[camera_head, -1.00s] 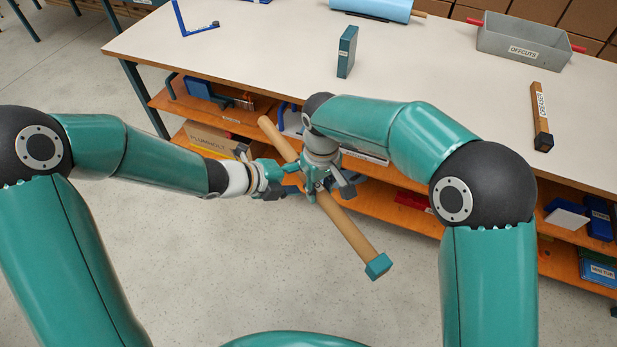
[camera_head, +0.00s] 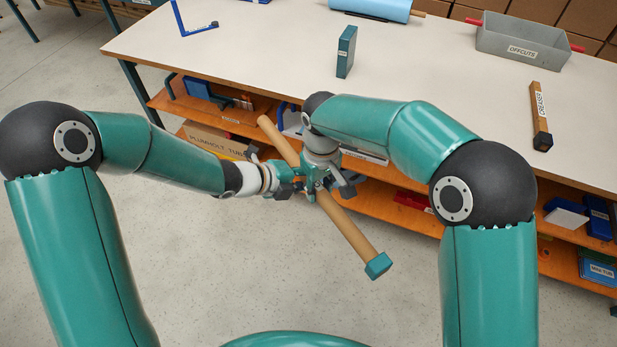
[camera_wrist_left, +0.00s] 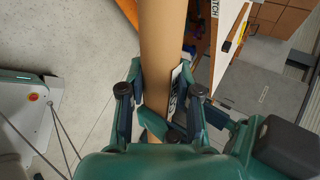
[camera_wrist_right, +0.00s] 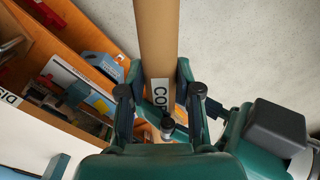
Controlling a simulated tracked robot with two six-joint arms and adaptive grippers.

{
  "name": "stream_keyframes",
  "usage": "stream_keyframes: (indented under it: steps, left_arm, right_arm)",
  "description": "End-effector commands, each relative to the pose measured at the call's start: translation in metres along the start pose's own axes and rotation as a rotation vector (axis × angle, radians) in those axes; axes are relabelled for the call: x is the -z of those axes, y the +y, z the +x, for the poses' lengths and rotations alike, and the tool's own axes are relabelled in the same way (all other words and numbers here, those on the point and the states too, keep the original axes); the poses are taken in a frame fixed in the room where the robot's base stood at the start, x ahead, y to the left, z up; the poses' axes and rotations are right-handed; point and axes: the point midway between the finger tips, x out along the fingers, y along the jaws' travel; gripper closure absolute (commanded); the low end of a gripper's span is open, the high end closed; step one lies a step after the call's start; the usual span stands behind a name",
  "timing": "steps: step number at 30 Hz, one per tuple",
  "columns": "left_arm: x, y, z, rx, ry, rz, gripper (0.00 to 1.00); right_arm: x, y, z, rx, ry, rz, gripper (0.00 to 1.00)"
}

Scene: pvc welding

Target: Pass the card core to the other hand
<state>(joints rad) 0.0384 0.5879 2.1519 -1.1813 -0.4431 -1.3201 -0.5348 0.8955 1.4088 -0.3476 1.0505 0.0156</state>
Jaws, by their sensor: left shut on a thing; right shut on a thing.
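The card core (camera_head: 345,223) is a long brown tube with a teal block at its lower end, held slanted in the air in front of the bench. My right gripper (camera_head: 318,184) is shut on it near its middle. My left gripper (camera_head: 296,184) is shut on it beside the right one, reaching in from the left. In the left wrist view the tube (camera_wrist_left: 163,45) runs between the fingers, with a partly covered label. In the right wrist view the tube (camera_wrist_right: 157,40) also lies between the fingers, its label partly hidden.
The pale bench (camera_head: 270,60) stands ahead, with a teal box (camera_head: 346,52), a grey offcuts tray (camera_head: 525,42) and a creaser bar (camera_head: 541,115) on top. Orange shelves (camera_head: 400,215) below hold boxes and tools. The floor in front is clear.

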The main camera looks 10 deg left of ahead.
Motion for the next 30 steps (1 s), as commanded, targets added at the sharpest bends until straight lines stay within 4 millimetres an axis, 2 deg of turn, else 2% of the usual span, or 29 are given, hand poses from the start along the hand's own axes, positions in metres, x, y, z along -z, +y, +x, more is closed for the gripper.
stream_keyframes:
  steps: [1,2,6,15,20,23,30]
  left_arm:
    - [0.001,-0.002,0.000,0.006,0.001,0.004,1.00]
    - [0.000,-0.003,0.000,0.007,0.001,0.005,1.00]
    - [0.000,-0.003,0.000,0.007,0.001,0.004,1.00]
    - [0.000,-0.002,0.000,0.005,0.001,0.003,1.00]
    - [0.000,-0.002,0.000,0.005,0.001,0.003,1.00]
    - [0.000,-0.002,0.000,0.005,0.001,0.003,1.00]
    - [0.000,-0.002,0.000,0.005,0.001,0.003,1.00]
  right_arm:
    - [0.000,-0.001,0.001,0.002,-0.002,-0.002,1.00]
    - [0.000,-0.001,0.001,0.002,-0.002,-0.002,0.61]
    - [0.000,-0.001,0.001,0.002,-0.002,-0.002,0.38]
    - [0.000,-0.001,0.001,0.001,-0.001,-0.002,0.37]
    - [0.001,-0.001,-0.008,0.001,0.001,-0.001,0.37]
    - [0.001,-0.001,-0.022,0.001,0.003,-0.001,0.37]
    - [0.001,-0.001,-0.069,0.000,0.004,-0.002,0.37]
